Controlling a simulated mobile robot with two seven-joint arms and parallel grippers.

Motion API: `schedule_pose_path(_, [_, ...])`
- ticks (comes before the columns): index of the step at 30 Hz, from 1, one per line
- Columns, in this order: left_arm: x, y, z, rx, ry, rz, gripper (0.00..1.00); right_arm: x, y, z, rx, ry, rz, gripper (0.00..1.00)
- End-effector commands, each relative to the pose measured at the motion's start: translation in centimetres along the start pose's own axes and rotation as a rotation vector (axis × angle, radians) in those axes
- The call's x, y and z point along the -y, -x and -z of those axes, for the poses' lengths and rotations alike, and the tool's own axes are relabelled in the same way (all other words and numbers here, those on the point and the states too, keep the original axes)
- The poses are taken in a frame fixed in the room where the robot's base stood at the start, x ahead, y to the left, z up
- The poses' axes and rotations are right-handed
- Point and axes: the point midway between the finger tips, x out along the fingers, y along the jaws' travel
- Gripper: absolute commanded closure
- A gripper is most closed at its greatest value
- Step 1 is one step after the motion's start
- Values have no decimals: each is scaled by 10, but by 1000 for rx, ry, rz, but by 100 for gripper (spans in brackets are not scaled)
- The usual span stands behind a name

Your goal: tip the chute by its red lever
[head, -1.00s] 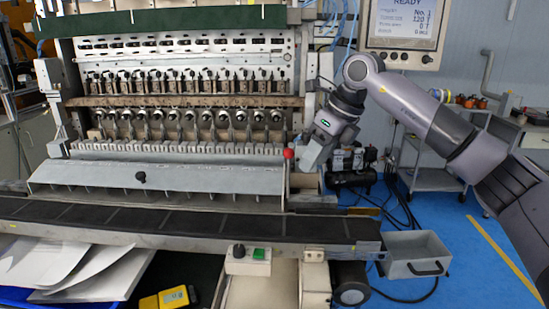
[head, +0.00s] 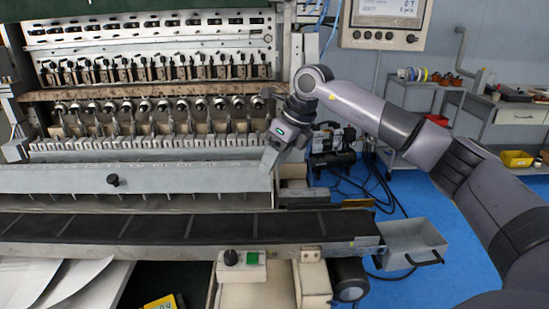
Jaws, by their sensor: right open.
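The chute (head: 190,178) is a long grey metal panel with a black knob (head: 113,180) on its face, lying in front of the row of winding heads. My right gripper (head: 268,160) points down at the right end of the chute and is open. The red lever does not show now; my right gripper and wrist cover the place at the chute's right end where its red ball stood. I cannot tell whether the fingers are around the lever or touching it. My left gripper is not in view.
A dark belt (head: 160,226) runs along the front, with a metal drawer-like tray (head: 412,243) at its right end. A control box (head: 242,262) with a black knob and green button is below. The monitor (head: 386,20) hangs at upper right. Blue floor is open at right.

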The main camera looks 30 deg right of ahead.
Motion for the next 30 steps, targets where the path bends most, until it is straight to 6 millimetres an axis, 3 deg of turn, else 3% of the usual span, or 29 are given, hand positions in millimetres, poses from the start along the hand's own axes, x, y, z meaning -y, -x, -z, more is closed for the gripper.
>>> schedule_pose_path(9, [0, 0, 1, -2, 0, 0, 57, 0, -5, 0, 0, 0, 0, 50])
schedule_pose_path(11, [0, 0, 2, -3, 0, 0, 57, 0, -5, 0, 0, 0, 0, 66])
schedule_pose_path(14, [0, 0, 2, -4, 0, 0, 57, 0, -5, 0, 0, 0, 0, 99])
schedule_pose_path(30, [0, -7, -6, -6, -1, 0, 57, 0, -4, 0, 38, 24, 48, 100])
